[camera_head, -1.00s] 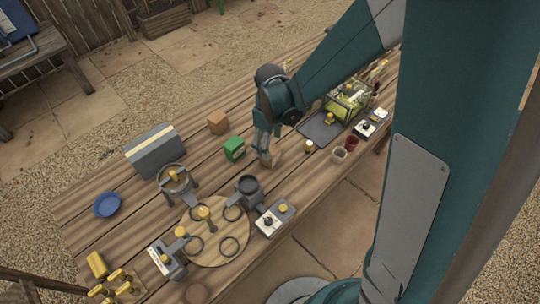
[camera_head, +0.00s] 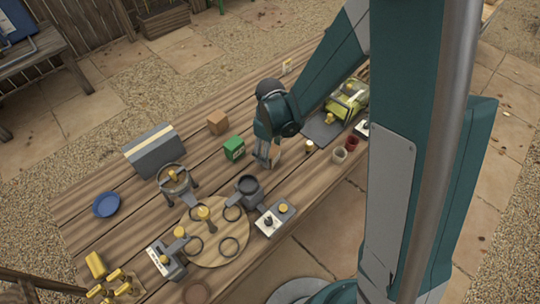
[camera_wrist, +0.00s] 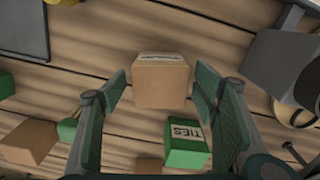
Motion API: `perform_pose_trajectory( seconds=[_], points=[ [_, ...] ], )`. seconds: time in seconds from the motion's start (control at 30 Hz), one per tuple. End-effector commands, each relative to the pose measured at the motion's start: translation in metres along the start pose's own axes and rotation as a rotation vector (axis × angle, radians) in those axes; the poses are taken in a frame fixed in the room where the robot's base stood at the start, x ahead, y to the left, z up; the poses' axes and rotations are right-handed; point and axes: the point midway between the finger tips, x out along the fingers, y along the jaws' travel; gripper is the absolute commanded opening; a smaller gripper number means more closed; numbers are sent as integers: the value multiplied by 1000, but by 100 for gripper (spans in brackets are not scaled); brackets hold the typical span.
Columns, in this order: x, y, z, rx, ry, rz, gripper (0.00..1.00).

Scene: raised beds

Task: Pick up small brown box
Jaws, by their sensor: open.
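A small brown box (camera_wrist: 162,82) with a pale label on its upper edge stands on the wooden table. In the wrist view it lies between the two spread fingers of my gripper (camera_wrist: 163,92), with a gap on each side. In the head view my gripper (camera_head: 265,163) points down at this brown box (camera_head: 276,149), and its fingers hide part of it. Another brown box (camera_head: 218,122) stands farther back on the table. A further brown box (camera_wrist: 28,142) shows at the lower left of the wrist view.
A green box marked TIES (camera_wrist: 187,143) stands close by; it also shows in the head view (camera_head: 234,148). A grey cup-like fixture (camera_head: 249,186) stands at the front left of my gripper. Small cups (camera_head: 340,154) stand to the right. A grey case (camera_head: 155,150) is at the back left.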

Motion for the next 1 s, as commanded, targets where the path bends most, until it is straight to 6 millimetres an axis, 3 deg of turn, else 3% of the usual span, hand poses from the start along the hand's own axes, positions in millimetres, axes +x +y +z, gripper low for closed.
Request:
perform_pose_trajectory(
  seconds=[0.27, 0.53, 1.0],
  points=[
    [0, 0, 0, 0, 0, 0, 60],
    [0, 0, 0, 0, 0, 0, 28],
    [-6, 0, 0, 0, 0, 0, 28]
  ],
)
